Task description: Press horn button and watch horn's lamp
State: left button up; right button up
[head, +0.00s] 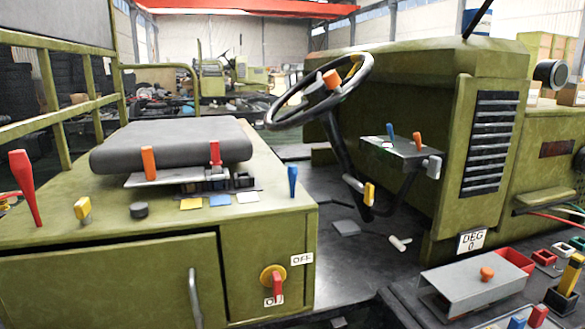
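The green vehicle carries a black steering wheel (288,112) on a slanted column. An orange knob or button (331,79) sits at its hub, with a small yellow part (354,67) near the rim. I see no label that marks a horn button or a horn's lamp, so I cannot tell which parts these are. A round dark lamp- or horn-like fitting (551,73) stands at the right of the hood; I see no glow on it. Neither of my grippers shows in the head view.
A small panel (405,146) with blue and orange levers stands beside the column. The seat (172,144) has levers and coloured tiles before it. A red rotary switch (274,284) sits on the side box. A grey cover (473,285) and small bins (514,261) stand lower right.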

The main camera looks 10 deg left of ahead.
aim_at(139, 210)
jog(key=u, duration=1.4)
jog(key=z, duration=0.5)
jog(key=k+l+z, duration=0.1)
jog(key=z, duration=0.35)
jog(key=k+z, duration=0.1)
jog(key=z, duration=0.4)
jog(key=l+z, duration=0.15)
jog(key=z, duration=0.35)
jog(key=l+z, duration=0.1)
jog(key=z, duration=0.35)
